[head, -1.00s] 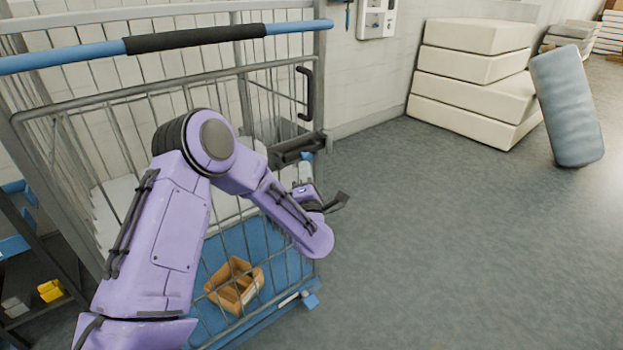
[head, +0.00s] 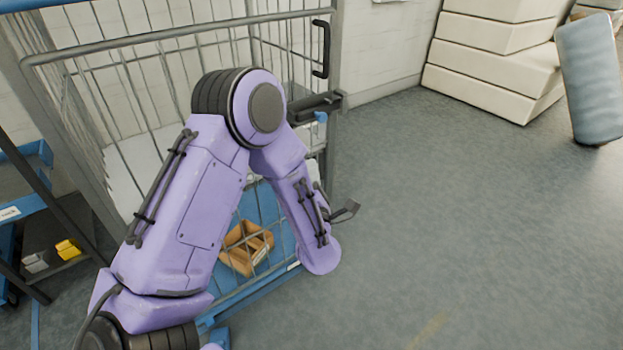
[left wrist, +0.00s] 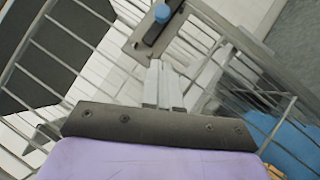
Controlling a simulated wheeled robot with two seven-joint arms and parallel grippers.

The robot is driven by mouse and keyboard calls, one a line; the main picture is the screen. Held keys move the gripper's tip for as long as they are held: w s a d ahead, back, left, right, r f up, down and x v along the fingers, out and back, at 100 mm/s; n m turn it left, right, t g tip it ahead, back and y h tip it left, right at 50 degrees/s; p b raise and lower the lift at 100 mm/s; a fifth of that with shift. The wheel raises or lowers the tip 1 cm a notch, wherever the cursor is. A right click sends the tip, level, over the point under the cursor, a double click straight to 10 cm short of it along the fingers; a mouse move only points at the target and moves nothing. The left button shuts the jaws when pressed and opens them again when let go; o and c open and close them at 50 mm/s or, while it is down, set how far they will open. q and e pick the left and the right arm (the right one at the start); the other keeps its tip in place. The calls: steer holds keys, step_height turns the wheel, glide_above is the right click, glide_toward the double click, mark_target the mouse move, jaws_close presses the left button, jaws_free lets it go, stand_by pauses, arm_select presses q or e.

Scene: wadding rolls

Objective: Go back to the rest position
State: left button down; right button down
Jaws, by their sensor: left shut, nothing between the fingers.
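My left arm, lilac, comes in from the lower left of the head view and bends down at a dark-ringed joint in front of the wire cage trolley (head: 180,30). A dark end piece by the left wrist shows right of the forearm; the fingers themselves are not clear there. In the left wrist view my left gripper (left wrist: 163,85) has its pale fingers together, with nothing between them. Cage bars and a dark latch plate with a blue knob (left wrist: 162,13) show beyond the fingers. My right gripper is not in view.
An orange-brown open box (head: 247,248) lies on the trolley's blue base behind the bars. A shelf unit with a yellow item (head: 68,249) stands at left. White blocks (head: 490,70) and a blue-grey wadding roll (head: 592,80) stand at the back right. The floor at right is clear.

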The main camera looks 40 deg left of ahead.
arm_select(q)
steer(key=shift+s+d+f, duration=0.2)
steer(key=shift+s+d, duration=0.25)
steer(key=shift+s, duration=0.05)
steer(key=s+d+f+m+g+h, duration=0.25)
steer(key=f+m+h, duration=0.25)
steer(key=f+m, duration=0.35)
steer(key=s+d+f+m+g+h, duration=0.1)
steer(key=d+f+m+h, duration=0.3)
steer(key=f+m, duration=0.45)
steer(key=s+f+m+g+h, duration=0.2)
steer(key=s+f+m+g, duration=0.25)
steer(key=s+f, duration=0.45)
steer(key=s+f+m+g, duration=0.1)
steer(key=s+f+g, duration=0.2)
steer(key=s, duration=0.5)
steer(key=s+f+m+g, duration=0.15)
steer(key=s+f, duration=0.25)
steer(key=s, duration=0.4)
step_height(320, 180, up, 14)
steer(key=p, duration=1.4)
steer(key=shift+a, duration=0.45)
